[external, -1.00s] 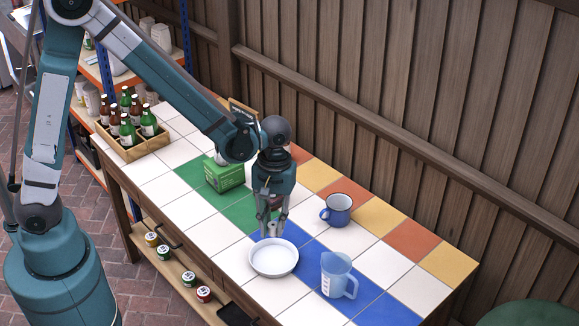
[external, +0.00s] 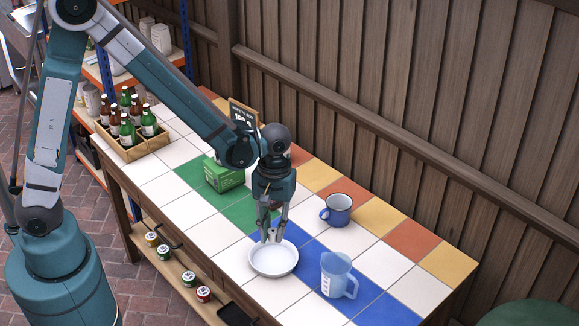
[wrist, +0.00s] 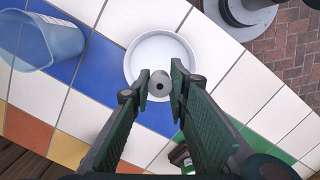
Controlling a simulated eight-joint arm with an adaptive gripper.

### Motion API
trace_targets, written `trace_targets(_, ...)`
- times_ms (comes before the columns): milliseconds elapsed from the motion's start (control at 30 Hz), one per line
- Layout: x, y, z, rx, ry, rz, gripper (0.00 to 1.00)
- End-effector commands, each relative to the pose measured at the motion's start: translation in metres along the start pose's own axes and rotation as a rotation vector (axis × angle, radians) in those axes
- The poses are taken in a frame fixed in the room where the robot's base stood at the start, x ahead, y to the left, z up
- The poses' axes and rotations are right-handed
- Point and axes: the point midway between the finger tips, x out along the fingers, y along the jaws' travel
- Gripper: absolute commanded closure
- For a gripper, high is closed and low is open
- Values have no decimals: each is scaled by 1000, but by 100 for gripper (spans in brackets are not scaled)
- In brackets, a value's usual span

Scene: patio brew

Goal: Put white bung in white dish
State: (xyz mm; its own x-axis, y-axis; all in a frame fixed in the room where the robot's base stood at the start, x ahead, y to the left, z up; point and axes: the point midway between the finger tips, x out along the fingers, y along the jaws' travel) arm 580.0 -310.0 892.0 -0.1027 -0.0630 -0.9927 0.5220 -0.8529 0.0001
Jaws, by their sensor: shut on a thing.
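The white dish (external: 262,267) stands on the tiled counter; in the wrist view its rim (wrist: 133,47) shows just beyond my fingertips. My gripper (external: 271,238) points down over the back part of the dish. In the wrist view my gripper (wrist: 160,86) is shut on the small pale bung (wrist: 160,80), which has a dark hole in its middle. The bung overlaps the near edge of the dish in that view. Its height above the dish is hard to tell.
A clear measuring jug (external: 338,276) stands right of the dish, and a blue mug (external: 337,210) stands behind. A green box (external: 222,176) and a bottle crate (external: 131,141) are to the left. White tiles left of the dish are free.

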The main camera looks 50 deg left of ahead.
Motion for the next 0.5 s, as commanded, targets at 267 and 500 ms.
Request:
trace_targets(267,25,0,-3,0,0,0,90)
trace_targets(500,46,0,-6,0,0,0,90)
